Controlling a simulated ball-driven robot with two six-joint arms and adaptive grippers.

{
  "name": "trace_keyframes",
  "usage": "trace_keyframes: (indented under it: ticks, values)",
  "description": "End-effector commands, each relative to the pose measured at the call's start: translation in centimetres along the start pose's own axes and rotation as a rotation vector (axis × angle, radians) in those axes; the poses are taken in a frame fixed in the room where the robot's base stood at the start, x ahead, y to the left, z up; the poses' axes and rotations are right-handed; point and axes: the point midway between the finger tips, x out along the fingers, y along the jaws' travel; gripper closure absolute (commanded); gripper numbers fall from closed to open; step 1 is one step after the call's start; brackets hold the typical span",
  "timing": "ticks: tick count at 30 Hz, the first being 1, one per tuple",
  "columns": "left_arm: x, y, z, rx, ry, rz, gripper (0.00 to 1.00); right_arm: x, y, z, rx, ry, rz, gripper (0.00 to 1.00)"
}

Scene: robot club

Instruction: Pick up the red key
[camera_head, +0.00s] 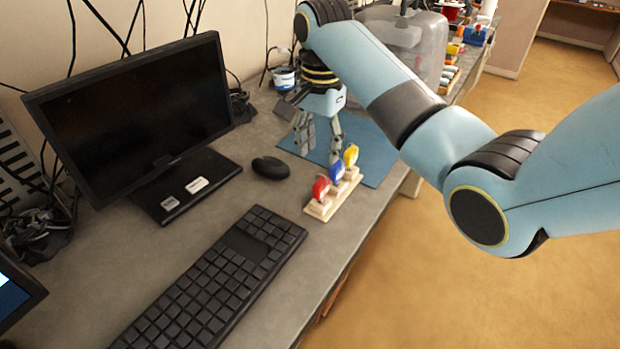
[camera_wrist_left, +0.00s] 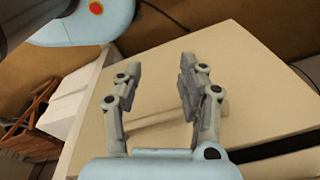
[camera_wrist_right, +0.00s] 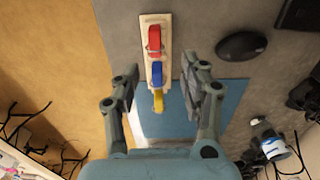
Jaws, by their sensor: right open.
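The red key (camera_head: 321,188) stands in a pale wooden holder (camera_head: 325,211) on the grey desk, at the end nearest the keyboard. A blue key (camera_head: 337,172) and a yellow key (camera_head: 351,156) stand in the same holder. My right gripper (camera_head: 320,150) is open and empty, above the blue mat just behind the holder. In the right wrist view the red key (camera_wrist_right: 154,40) is ahead of the fingers, at the holder's far end, with the blue key (camera_wrist_right: 157,73) and yellow key (camera_wrist_right: 158,100) nearer. My left gripper (camera_wrist_left: 158,80) is open and empty, away from the desk top.
A black mouse (camera_head: 270,167) lies left of the holder. A keyboard (camera_head: 215,280) and a monitor (camera_head: 140,100) are further left. A blue mat (camera_head: 375,160) lies behind the holder. The desk edge drops off just right of it.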

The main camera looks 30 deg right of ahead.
Motion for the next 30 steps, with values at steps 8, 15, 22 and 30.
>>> trace_keyframes:
  ticks: [8,15,22,30]
  values:
    - [-0.3,0.0,0.0,0.0,0.0,0.0,0.6,4.4,0.1,0.1,0.0,-0.002,0.003,0.56]
    - [-0.9,-0.1,-0.1,0.0,0.0,0.0,0.6,6.6,0.4,0.2,0.0,-0.002,0.005,0.56]
    - [-1.3,-0.1,-0.2,0.0,0.0,0.0,0.6,10.0,0.5,0.2,-0.001,-0.001,0.002,0.56]
    - [-1.3,0.0,-0.2,0.0,0.0,0.001,0.6,10.5,0.5,0.2,-0.001,0.0,0.001,0.56]
